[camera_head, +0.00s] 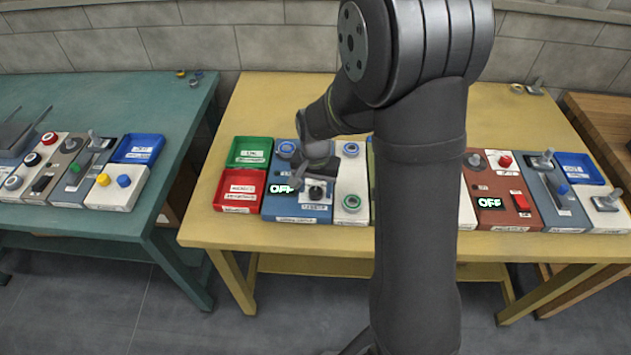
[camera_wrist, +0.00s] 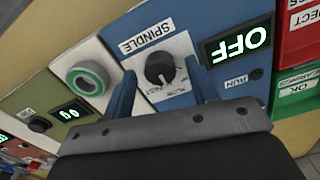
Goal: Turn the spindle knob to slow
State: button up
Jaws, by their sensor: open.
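In the head view the knob (camera_head: 316,191) sits on the blue panel (camera_head: 300,212), partly behind my gripper (camera_head: 303,178). In the wrist view my gripper (camera_wrist: 161,72) is open, with one blue finger on each side of the knob and visible gaps. I cannot tell how far the fingertips are above the plate. The panel's display (camera_wrist: 238,43) reads OFF.
A green-ringed button (camera_wrist: 85,80) is on the neighbouring white module. Red (camera_head: 238,190) and green (camera_head: 249,152) trays stand left of the panel. Another panel with an OFF display (camera_head: 489,203) is at right. The yellow table's front edge (camera_head: 300,244) is clear.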

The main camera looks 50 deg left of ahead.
aim_at(316, 190)
notch_tip(316, 190, up, 17)
jog(key=shift+r, duration=0.2)
dwell(0.7)
notch_tip(316, 190, down, 18)
jog(key=shift+r, duration=0.25)
dwell(0.3)
jog(key=shift+f, duration=0.1)
jog(key=n, duration=0.9)
jog(key=shift+n, duration=0.3)
notch_tip(316, 190, up, 9)
dwell(2.3)
